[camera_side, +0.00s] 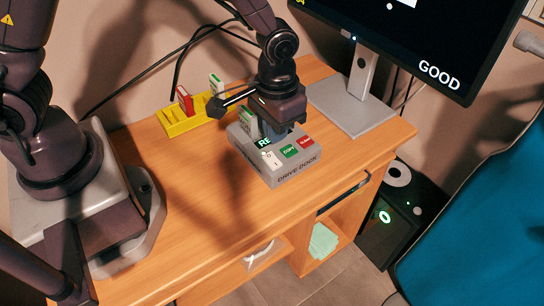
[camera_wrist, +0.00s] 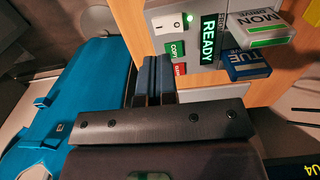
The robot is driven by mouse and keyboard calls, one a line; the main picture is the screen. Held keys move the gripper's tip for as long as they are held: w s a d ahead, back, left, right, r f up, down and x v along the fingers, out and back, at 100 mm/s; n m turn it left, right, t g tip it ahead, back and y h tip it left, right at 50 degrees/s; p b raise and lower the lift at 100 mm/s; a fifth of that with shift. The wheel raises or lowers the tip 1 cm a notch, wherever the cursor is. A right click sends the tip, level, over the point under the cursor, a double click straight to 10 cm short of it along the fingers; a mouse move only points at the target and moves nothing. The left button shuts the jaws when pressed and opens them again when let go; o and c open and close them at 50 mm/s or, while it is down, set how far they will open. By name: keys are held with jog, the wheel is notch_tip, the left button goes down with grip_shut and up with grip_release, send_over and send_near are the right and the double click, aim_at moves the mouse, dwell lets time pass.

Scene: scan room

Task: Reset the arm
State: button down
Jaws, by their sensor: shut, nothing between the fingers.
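My gripper (camera_side: 284,129) hangs over the grey drive dock (camera_side: 290,176) on the wooden desk, in the side view. In the wrist view the blue-grey fingers of my gripper (camera_wrist: 153,62) are together and hold nothing. They are beside the green COPY button (camera_wrist: 176,49) in the picture; I cannot tell if they touch the dock. The dock's display (camera_wrist: 208,40) reads READY, with a lit green light beside the white switch (camera_wrist: 168,23). A MON drive (camera_wrist: 262,28) and a TUE drive (camera_wrist: 247,64) stand in the dock.
A yellow rack (camera_side: 181,127) behind the dock holds a red drive (camera_side: 185,99) and a green-and-white one (camera_side: 216,84). A monitor (camera_side: 420,40) reading GOOD stands at the back right on a grey base (camera_side: 350,105). The desk left of the dock is clear.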

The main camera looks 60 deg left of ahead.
jog(key=shift+s+a+f+m+g, duration=0.1)
jog(key=shift+s+a+m+g, duration=0.1)
jog(key=shift+s, duration=0.25)
jog(key=shift+s+a+f+m+g, duration=0.1)
jog(key=shift+s+g, duration=0.1)
jog(key=shift+s, duration=0.2)
jog(key=s+a+r+t, duration=0.2)
jog(key=s+a+r, duration=0.1)
jog(key=r, duration=0.4)
jog(key=s+a+r+t, duration=0.2)
jog(key=s+r, duration=0.3)
jog(key=r, duration=0.3)
jog(key=s+a+r+t, duration=0.2)
jog(key=s+a+r, duration=0.2)
jog(key=r, duration=0.3)
jog(key=shift+s+a+r, duration=0.25)
jog(key=shift+a+r, duration=0.1)
